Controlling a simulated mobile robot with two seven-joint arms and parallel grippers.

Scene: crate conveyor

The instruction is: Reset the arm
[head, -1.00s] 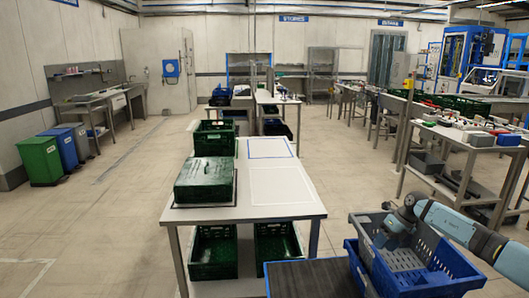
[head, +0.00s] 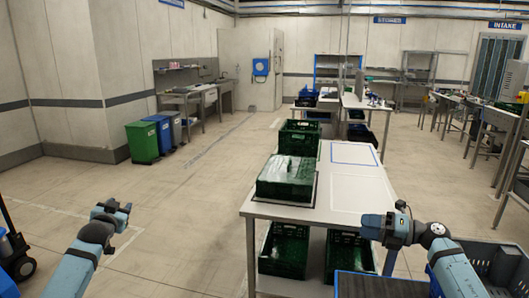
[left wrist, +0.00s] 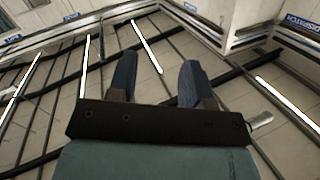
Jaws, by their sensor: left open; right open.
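My left arm comes in from the lower left of the head view, and its gripper (head: 112,208) is over open floor, well left of the white table. In the left wrist view the two blue fingers of my left gripper (left wrist: 158,82) stand apart with nothing between them. Behind them that view shows ceiling beams and light strips. My right gripper (head: 378,228) is at the front right corner of the white table in the head view, open. No object shows in it.
The white table (head: 345,200) holds a green crate (head: 287,178) with a clear-covered top and another green crate (head: 300,138) behind it. Green crates stand underneath. A grey-blue crate (head: 490,262) is at the lower right. Bins stand by the left wall.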

